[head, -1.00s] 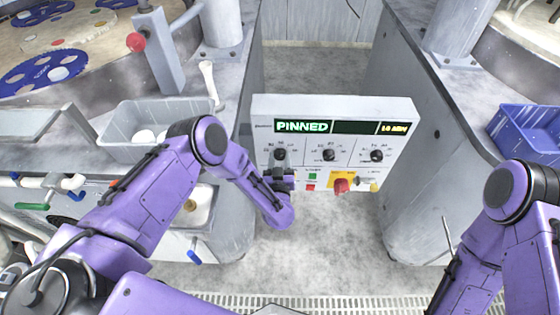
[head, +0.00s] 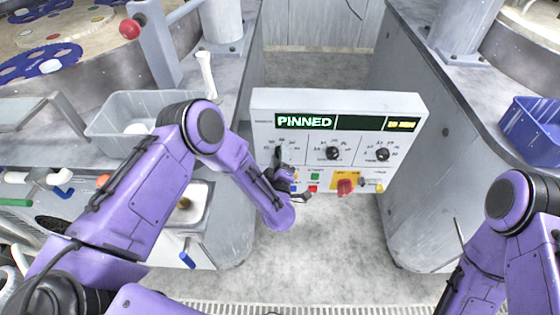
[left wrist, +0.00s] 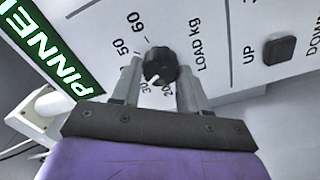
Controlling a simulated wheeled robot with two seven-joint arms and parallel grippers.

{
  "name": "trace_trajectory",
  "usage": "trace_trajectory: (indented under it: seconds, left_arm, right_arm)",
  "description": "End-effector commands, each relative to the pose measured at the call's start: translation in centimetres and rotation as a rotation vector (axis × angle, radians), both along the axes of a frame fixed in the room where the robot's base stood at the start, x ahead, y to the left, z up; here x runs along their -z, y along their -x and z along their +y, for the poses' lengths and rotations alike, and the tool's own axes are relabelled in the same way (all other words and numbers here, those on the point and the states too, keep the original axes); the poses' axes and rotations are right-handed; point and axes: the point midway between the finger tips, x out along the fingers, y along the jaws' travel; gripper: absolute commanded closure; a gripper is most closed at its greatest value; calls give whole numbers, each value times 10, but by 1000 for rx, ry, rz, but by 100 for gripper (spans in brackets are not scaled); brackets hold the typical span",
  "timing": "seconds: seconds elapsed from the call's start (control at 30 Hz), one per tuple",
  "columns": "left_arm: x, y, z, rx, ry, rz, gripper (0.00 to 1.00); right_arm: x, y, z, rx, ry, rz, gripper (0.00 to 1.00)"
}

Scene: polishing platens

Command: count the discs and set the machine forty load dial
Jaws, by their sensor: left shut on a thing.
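The control panel (head: 337,120) stands between the machines, with a green display reading PINNED and three black dials. In the left wrist view the LOAD kg dial (left wrist: 160,64) sits between the fingers of my left gripper (left wrist: 160,84), which is shut on it. Its white mark points down-left, towards the 30 side. The left finger covers the scale between 50 and 30. In the head view my left gripper (head: 281,162) is at the leftmost dial and partly hides it. Small discs lie in blue carriers (head: 48,63) on the platen at top left. My right gripper is out of view.
The middle dial (head: 332,153) and right dial (head: 382,154) are uncovered. Below are green and red buttons and a red knob (head: 345,187) on a yellow plate. A grey bin (head: 110,135) stands left, a blue bin (head: 537,133) right. Floor between the machines is clear.

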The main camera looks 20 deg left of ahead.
Motion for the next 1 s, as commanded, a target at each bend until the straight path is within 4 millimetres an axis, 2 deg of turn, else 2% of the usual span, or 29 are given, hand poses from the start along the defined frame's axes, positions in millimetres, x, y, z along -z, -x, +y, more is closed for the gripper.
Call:
trace_trajectory:
  seconds: [0.1,0.4,1.0]
  left_arm:
    - [3,0,0,-1,80,-22,87]
    - [3,1,0,0,216,-60,87]
    - [2,1,0,0,260,-71,87]
  right_arm:
    - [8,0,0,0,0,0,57]
    - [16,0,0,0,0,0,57]
    - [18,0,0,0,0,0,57]
